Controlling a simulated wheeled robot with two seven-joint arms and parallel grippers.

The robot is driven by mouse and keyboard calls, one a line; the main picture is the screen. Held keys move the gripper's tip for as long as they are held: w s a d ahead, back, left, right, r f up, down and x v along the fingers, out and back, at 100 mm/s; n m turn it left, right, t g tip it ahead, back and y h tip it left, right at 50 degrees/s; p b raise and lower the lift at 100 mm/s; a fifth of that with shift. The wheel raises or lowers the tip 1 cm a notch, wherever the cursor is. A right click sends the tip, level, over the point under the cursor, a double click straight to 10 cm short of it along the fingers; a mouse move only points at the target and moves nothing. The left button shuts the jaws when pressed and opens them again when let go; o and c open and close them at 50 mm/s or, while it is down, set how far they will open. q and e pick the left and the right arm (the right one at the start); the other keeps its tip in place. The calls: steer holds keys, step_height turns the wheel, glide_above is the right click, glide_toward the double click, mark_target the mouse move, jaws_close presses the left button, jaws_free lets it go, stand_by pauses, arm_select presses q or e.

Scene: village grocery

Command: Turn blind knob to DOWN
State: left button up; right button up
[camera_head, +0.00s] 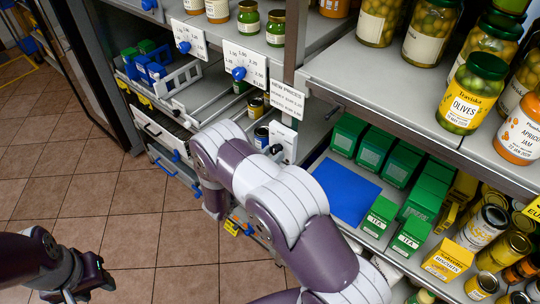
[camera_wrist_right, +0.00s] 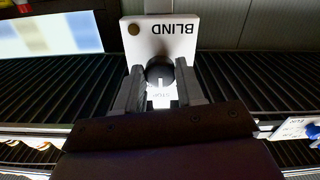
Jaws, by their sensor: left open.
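The blind knob (camera_wrist_right: 160,72) is a dark round knob with a light pointer line, on a white plate (camera_wrist_right: 160,38) marked BLIND, which reads upside down in the right wrist view. The pointer line faces the picture's bottom, toward a label that seems to read STOP. My right gripper (camera_wrist_right: 160,80) has one finger on each side of the knob, and both fingertips appear to touch it. My left gripper (camera_head: 85,284) is open and empty over the floor.
Shelves at the right carry olive jars (camera_head: 465,95), green boxes (camera_head: 380,215) and cans (camera_head: 483,228). A blue mat (camera_head: 346,192) lies on the lower shelf. Blue knobs on price plates (camera_head: 238,73) line the shelf edge. The tiled floor (camera_head: 110,205) at left is clear.

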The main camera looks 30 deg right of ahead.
steer(key=c, duration=0.4)
